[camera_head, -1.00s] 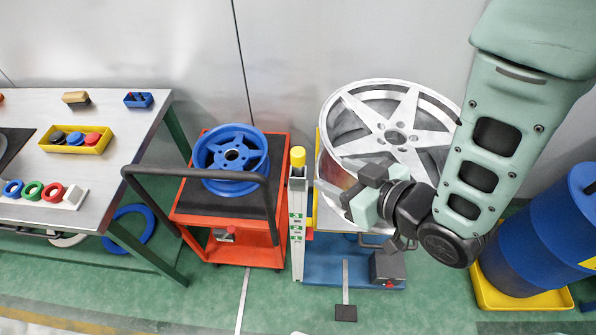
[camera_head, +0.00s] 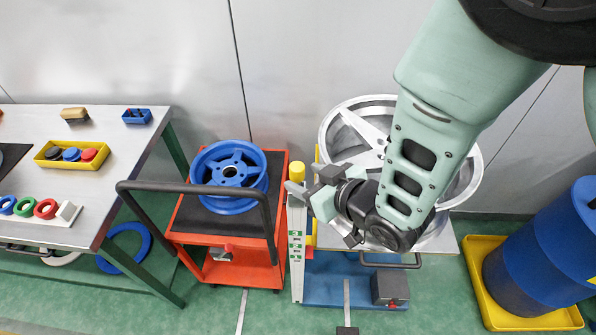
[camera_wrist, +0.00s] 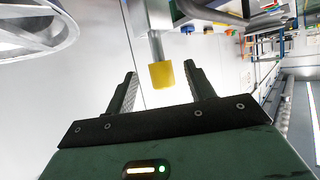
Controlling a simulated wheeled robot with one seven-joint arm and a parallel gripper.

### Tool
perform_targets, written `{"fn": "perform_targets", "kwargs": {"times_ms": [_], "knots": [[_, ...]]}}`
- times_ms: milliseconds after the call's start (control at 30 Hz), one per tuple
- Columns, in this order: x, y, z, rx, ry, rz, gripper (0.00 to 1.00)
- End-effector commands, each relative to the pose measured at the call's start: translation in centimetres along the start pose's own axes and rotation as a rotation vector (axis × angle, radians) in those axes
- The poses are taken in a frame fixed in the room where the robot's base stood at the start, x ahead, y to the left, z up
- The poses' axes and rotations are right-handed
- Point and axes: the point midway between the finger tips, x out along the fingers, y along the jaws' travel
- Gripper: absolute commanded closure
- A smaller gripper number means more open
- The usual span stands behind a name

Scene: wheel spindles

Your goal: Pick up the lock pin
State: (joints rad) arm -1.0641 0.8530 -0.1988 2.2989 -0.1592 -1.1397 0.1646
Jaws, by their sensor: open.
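A yellow cylindrical cap, which looks like the head of the lock pin (camera_head: 297,172), sits at the top of a pale upright post left of the silver wheel. In the wrist view the yellow cap (camera_wrist: 161,75) shows at the end of a grey shaft, in the gap between my two fingers. My gripper (camera_head: 305,184) is open and empty, beside the post top and just right of the cap. It also shows in the wrist view (camera_wrist: 161,73). I cannot tell whether the cap lies between the fingertips or beyond them.
The silver wheel (camera_head: 345,125) lies behind my arm on a blue-based stand (camera_head: 335,288). A red cart (camera_head: 190,225) with a blue wheel (camera_head: 231,166) stands left of the post. A blue barrel (camera_head: 540,255) stands at right. A worktable (camera_head: 110,190) is at far left.

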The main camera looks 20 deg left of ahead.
Motion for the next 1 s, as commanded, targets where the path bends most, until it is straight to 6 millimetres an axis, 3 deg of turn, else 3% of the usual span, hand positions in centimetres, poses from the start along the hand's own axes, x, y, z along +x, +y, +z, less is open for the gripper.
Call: {"fn": "perform_targets", "kwargs": {"times_ms": [300, 567, 600, 767, 1000], "knots": [[3.5, -0.1, 0.1, -0.002, -0.001, 0.000, 0.46], [3.9, -0.1, 0.2, -0.001, 0.000, 0.000, 0.46], [3.9, -0.1, 0.2, -0.001, 0.000, 0.000, 0.49], [3.9, -0.1, 0.2, -0.001, 0.000, 0.000, 0.93], [3.9, -0.1, 0.2, -0.001, 0.001, 0.000, 0.95]]}}
